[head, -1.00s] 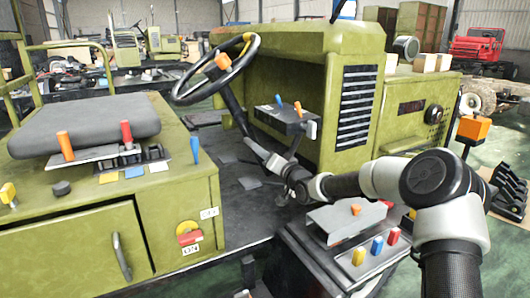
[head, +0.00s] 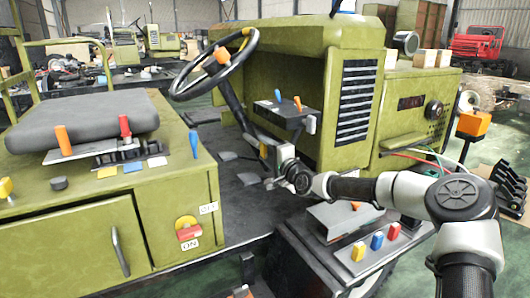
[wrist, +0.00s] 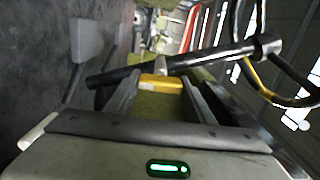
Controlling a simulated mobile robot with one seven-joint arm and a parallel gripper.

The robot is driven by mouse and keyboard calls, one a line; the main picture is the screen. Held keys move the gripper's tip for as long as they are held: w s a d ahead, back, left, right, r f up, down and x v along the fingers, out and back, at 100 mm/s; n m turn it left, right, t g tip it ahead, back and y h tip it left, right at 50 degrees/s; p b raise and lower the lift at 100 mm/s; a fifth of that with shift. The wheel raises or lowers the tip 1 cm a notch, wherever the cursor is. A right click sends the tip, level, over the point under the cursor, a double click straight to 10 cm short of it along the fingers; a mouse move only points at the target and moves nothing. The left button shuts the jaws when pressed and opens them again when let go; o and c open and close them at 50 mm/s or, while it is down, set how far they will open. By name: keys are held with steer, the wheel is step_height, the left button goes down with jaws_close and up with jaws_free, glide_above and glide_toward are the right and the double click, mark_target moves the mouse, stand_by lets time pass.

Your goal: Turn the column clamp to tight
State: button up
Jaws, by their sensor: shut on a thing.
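The steering column (head: 232,104) slopes from the floor up to the black steering wheel (head: 214,66). In the wrist view the column (wrist: 215,58) crosses just beyond my fingers as a dark tube. My gripper (head: 266,152) is low on the column, and its fingers (wrist: 161,88) are shut on a yellow-ended piece at the column, which I take to be the clamp lever (wrist: 160,81). A pale yellowish bit of it shows at the gripper in the head view. The clamp's body and any tight mark are hidden or too small to read.
A small lever console (head: 285,115) stands just above my gripper. The green seat box (head: 205,195) is to the left, and a box with coloured knobs (head: 350,250) stands below my forearm. The grilled green hood (head: 355,110) is behind.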

steer(key=shift+m, duration=0.5)
steer(key=o, duration=1.1)
steer(key=shift+c, duration=0.2)
steer(key=p+v, duration=0.2)
steer(key=v, duration=1.5)
steer(key=shift+s, duration=0.2)
steer(key=shift+d, duration=0.2)
